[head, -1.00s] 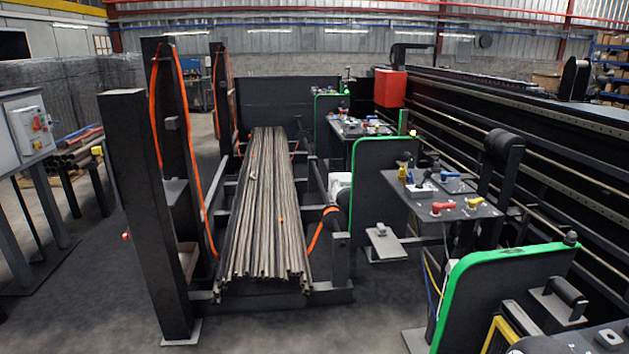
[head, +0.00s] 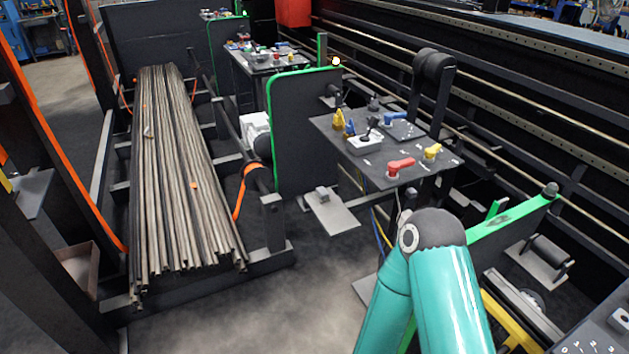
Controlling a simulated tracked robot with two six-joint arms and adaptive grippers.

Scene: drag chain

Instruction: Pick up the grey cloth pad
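I cannot clearly make out the grey cloth pad. A dark grey flat piece (head: 405,131) lies at the back of the small dark side table (head: 375,172), beside a blue-handled part (head: 394,117); I cannot tell if it is cloth. The table also holds a pale block with a black knob (head: 365,144), a red-handled part (head: 400,165), and yellow parts (head: 432,152). A teal arm of mine with a dark joint rises at the lower right, in front of the table. Neither gripper is in view.
A green-edged upright panel (head: 303,135) stands left of the table. A bundle of long bars (head: 175,190) lies on a dark frame at the left. Another green-edged panel (head: 512,218) is at the right. Open floor (head: 225,315) lies at the front.

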